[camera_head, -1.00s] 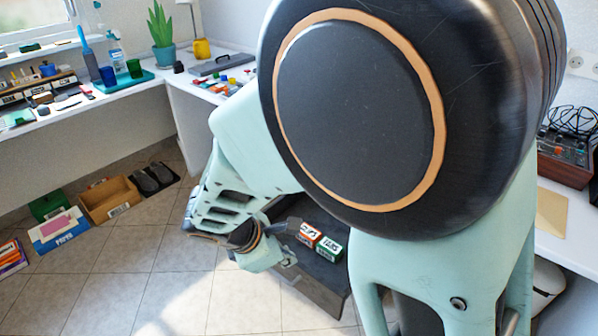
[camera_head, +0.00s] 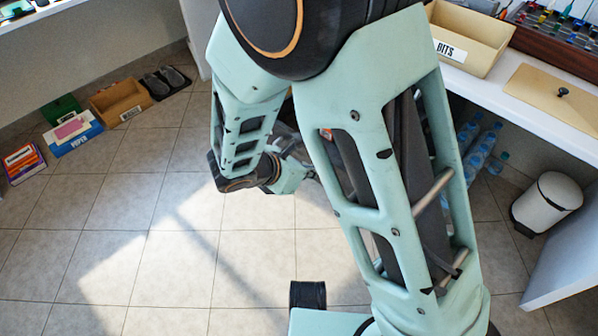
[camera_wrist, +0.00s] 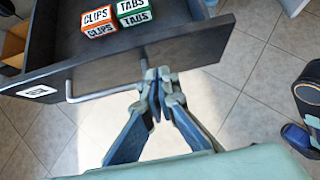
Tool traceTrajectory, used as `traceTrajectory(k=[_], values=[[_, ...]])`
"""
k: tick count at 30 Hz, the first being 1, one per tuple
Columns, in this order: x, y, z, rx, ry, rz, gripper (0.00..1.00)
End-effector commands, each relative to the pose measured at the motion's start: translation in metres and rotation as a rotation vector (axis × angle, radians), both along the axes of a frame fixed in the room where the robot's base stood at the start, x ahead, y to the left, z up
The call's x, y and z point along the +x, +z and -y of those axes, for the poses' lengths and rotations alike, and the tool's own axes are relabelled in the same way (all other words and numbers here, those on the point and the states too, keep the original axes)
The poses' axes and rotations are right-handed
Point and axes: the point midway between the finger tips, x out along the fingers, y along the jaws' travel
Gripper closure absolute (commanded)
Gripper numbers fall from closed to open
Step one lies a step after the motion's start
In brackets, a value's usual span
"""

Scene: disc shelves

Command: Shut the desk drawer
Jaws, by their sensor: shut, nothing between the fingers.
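The dark grey desk drawer (camera_wrist: 150,62) is open in the wrist view, with its front panel facing me and a light bar handle (camera_wrist: 95,96) on it. Inside lie an orange-and-white CLIPS box (camera_wrist: 98,21) and a green-and-white TABS box (camera_wrist: 133,12). My gripper (camera_wrist: 158,78) is shut and empty, with its fingertips at the right end of the handle, close to the front panel. I cannot tell whether they touch it. In the head view my arm hides most of the drawer and its boxes.
In the head view, cardboard box (camera_head: 121,101), dark shoes (camera_head: 165,82) and books (camera_head: 24,162) line the left wall. A white bin (camera_head: 546,205) and water bottles (camera_head: 480,145) stand at right. A BITS tray (camera_head: 468,38) sits on the worktop. The tiled floor between is clear.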

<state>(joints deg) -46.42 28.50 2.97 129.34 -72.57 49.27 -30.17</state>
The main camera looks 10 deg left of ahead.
Motion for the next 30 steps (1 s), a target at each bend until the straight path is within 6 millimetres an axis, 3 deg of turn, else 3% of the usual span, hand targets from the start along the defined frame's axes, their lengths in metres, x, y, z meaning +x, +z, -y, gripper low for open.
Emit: traceTrajectory(k=[6, 23, 30], values=[[0.024, 0.002, 0.018, 0.002, -0.003, 0.003, 1.0], [0.031, 0.003, 0.022, 0.002, -0.001, 0.003, 1.0], [0.051, 0.004, 0.028, 0.002, -0.005, 0.004, 1.0]])
